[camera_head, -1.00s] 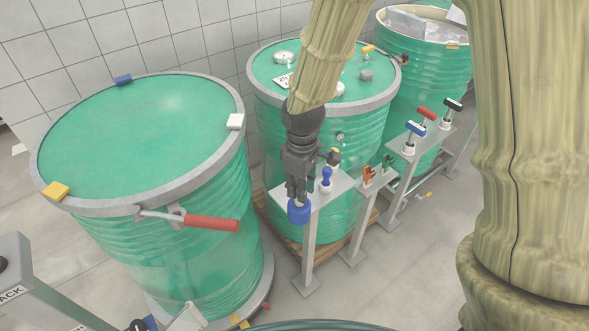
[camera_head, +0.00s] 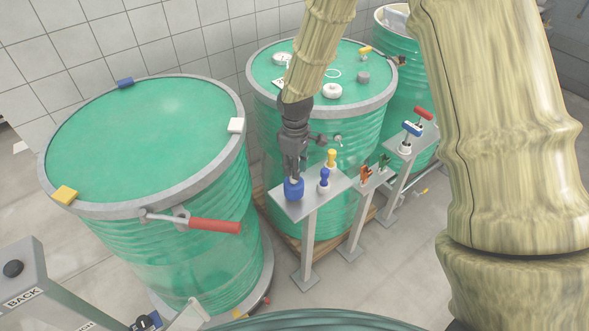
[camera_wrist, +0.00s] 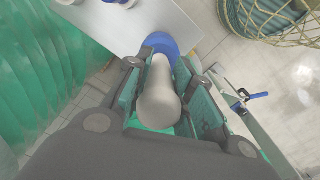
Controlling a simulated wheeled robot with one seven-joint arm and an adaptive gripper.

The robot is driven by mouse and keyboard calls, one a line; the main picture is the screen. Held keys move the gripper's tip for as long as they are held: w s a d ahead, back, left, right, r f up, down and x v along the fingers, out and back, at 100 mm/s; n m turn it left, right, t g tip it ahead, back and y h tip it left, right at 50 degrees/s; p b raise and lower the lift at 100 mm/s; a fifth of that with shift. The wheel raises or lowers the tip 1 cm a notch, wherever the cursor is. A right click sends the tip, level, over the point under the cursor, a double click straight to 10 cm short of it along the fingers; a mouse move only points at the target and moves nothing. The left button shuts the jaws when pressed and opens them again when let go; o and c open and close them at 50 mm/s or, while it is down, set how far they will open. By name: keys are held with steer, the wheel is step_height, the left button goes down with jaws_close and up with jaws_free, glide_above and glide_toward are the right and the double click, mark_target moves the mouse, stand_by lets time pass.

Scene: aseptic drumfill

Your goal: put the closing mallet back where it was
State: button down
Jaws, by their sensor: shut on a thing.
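My gripper (camera_head: 293,172) is shut on a tool with a rounded grey handle (camera_wrist: 158,100) and a wide blue lower end (camera_head: 293,189). The tool hangs blue end down, at the left end of the nearest grey stand's plate (camera_head: 315,201). The blue end also shows in the wrist view (camera_wrist: 185,40), overlapping the plate's end. I cannot tell whether it touches the plate. Several T-shaped tools stand on the far stand: one with a blue head (camera_head: 412,128) and one with a red head (camera_head: 423,112). Which tool is the closing mallet is not clear from its look.
A small blue piece (camera_head: 324,180) and a yellow piece (camera_head: 331,158) stand on the same plate, right of my gripper. A large green drum (camera_head: 190,262) with a red lever (camera_head: 214,226) is at left. Another drum (camera_head: 262,120) stands close behind the plate.

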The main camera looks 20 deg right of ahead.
steer(key=shift+f+p, duration=0.3)
steer(key=shift+f, duration=0.75)
steer(key=c, duration=1.2)
jaws_free()
steer(key=shift+c, duration=0.2)
steer(key=shift+r+b, duration=1.85)
steer(key=shift+r, duration=4.25)
